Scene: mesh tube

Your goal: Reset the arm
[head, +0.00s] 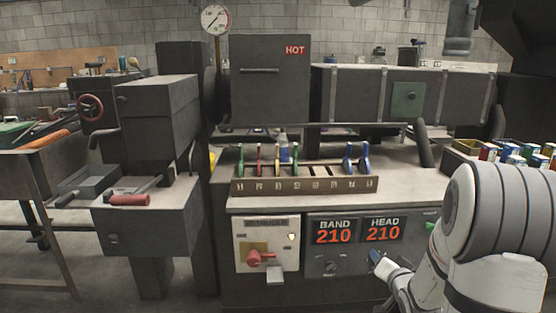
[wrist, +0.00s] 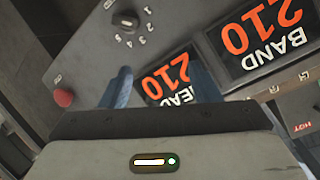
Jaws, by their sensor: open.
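My gripper (head: 376,258) is in front of the lower right of the control panel (head: 318,285), below the HEAD display (head: 383,230). In the wrist view, its two blue fingers (wrist: 162,86) are spread with nothing seen between them. The panel fills much of that view, upside down, with the HEAD display (wrist: 168,80) partly behind one finger. My white and grey arm comes in from the right in the head view. Whether the fingertips touch the panel cannot be told.
The BAND display (head: 334,231) reads 210, as does HEAD. A selector knob (wrist: 123,20) and a red button (wrist: 63,98) are on the panel. A red-handled switch (head: 260,258) is to the left. Coloured levers (head: 279,160) stand in a rack above. Boxes (head: 510,152) sit at right.

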